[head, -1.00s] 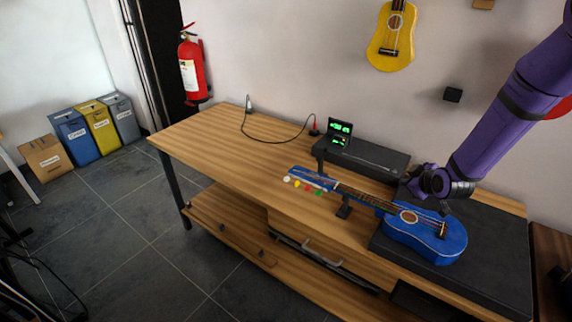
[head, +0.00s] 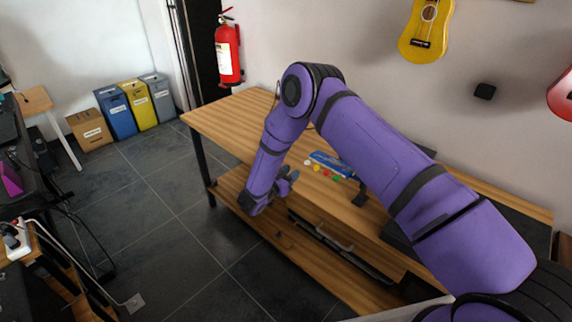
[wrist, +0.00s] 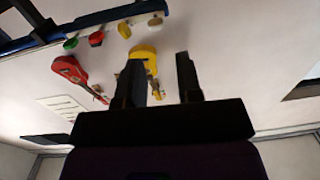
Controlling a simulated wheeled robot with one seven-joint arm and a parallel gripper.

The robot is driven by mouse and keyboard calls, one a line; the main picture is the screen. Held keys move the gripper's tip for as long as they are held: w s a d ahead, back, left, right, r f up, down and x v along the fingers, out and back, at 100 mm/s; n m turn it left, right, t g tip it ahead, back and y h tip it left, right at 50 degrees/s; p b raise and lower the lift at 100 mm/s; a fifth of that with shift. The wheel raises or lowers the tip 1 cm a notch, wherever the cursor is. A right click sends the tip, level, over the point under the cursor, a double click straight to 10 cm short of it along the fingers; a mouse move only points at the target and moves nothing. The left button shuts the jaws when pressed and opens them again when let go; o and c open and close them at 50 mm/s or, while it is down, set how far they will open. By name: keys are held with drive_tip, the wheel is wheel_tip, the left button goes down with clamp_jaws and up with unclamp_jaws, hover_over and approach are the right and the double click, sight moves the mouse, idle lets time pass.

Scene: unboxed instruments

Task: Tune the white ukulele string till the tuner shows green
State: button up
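The white tuning peg (head: 307,162) sits at the far-left end of a row of coloured pegs on the blue ukulele's headstock (head: 333,161). In the wrist view, the white peg (wrist: 155,20) is at the top, beyond my fingers, beside the blue headstock (wrist: 88,20). My gripper (head: 291,177) hangs in front of the bench edge, left of and below the white peg in the head view. In the wrist view, my gripper (wrist: 160,78) has its two dark fingers apart with nothing held between them. My arm hides the ukulele body and the tuner's display in the head view.
Yellow (head: 316,168), red (head: 326,174) and green (head: 336,179) pegs stand close beside the white one. The wooden bench (head: 235,115) is clear at its left end. A fire extinguisher (head: 228,52) hangs on the wall.

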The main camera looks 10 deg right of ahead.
sight(307, 162)
drive_tip(key=shift+h, duration=0.3)
drive_tip(key=x, duration=0.6)
drive_tip(key=f+x, duration=0.1)
drive_tip(key=x, duration=0.2)
drive_tip(key=shift+d, duration=0.2)
clamp_jaws()
